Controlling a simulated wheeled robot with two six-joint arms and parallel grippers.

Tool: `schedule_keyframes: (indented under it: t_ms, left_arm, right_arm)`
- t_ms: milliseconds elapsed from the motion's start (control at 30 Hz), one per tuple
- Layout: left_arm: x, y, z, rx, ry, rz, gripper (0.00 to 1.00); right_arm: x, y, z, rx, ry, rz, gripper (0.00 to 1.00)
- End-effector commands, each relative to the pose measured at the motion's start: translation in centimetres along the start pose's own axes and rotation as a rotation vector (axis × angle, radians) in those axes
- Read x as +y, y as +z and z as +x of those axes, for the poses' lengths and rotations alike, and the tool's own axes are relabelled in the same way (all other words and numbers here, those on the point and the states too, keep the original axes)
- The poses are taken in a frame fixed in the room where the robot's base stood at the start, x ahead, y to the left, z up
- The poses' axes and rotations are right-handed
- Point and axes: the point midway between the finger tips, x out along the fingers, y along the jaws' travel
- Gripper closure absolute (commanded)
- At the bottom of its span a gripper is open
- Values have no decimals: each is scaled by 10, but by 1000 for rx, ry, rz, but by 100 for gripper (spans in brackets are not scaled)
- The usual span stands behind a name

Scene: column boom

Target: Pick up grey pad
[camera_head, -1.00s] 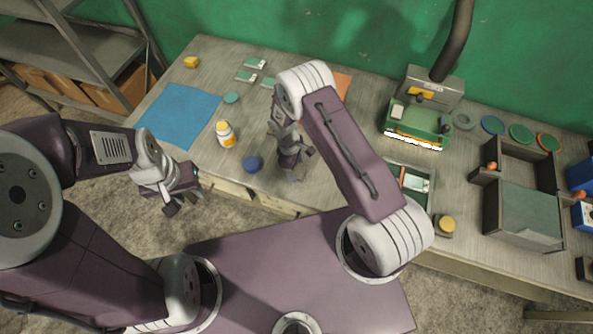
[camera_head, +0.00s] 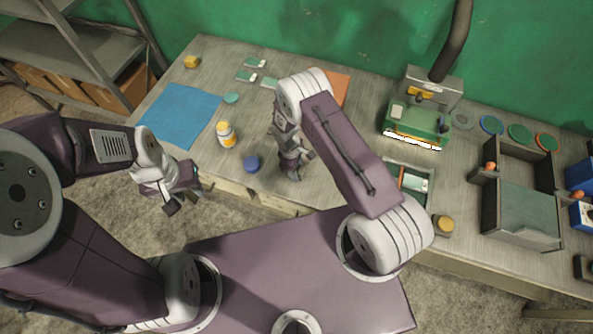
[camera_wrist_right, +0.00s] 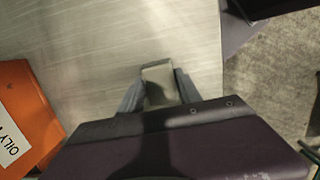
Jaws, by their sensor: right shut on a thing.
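The grey pad (camera_wrist_right: 158,75) is a small light-grey block between the two fingers of my right gripper (camera_wrist_right: 159,90) in the right wrist view. The fingers are shut on its sides, over the grey table top near its edge. In the head view my right gripper (camera_head: 297,168) is above the front part of the bench, and I cannot make out the pad there. My left gripper (camera_head: 182,201) is empty, with its fingers apart, in front of the bench edge at the left.
Near the right gripper are a blue round lid (camera_head: 252,164) and a white-and-yellow bottle (camera_head: 226,135). A blue mat (camera_head: 180,116) lies at left. An orange item with a printed label (camera_wrist_right: 28,115) lies left in the wrist view. A green machine (camera_head: 416,122) stands at the back right.

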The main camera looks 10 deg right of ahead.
Motion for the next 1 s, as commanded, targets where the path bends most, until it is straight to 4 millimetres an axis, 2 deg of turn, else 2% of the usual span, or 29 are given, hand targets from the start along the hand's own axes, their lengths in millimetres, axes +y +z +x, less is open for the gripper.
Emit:
schedule_keyframes:
  t_ms: [133, 200, 500, 700, 833, 1000]
  left_arm:
    - [0, 1, 10, 0, 0, 0, 64]
    - [0, 2, 18, 0, 0, 0, 64]
    - [-1, 4, 35, 0, 0, 0, 64]
    - [-1, 4, 42, 0, 0, 0, 64]
    - [-1, 4, 44, 0, 0, 0, 64]
    - [-1, 4, 43, 0, 0, 0, 64]
  right_arm:
    - [1, 2, -18, 3, 3, 1, 99]
    - [1, 4, -34, 4, 4, 1, 99]
    - [-38, 70, -65, 1, 1, 1, 99]
    - [-57, 102, -83, 2, 2, 1, 99]
    - [-62, 111, -88, 1, 1, 1, 99]
    - [-64, 113, -90, 1, 0, 0, 99]
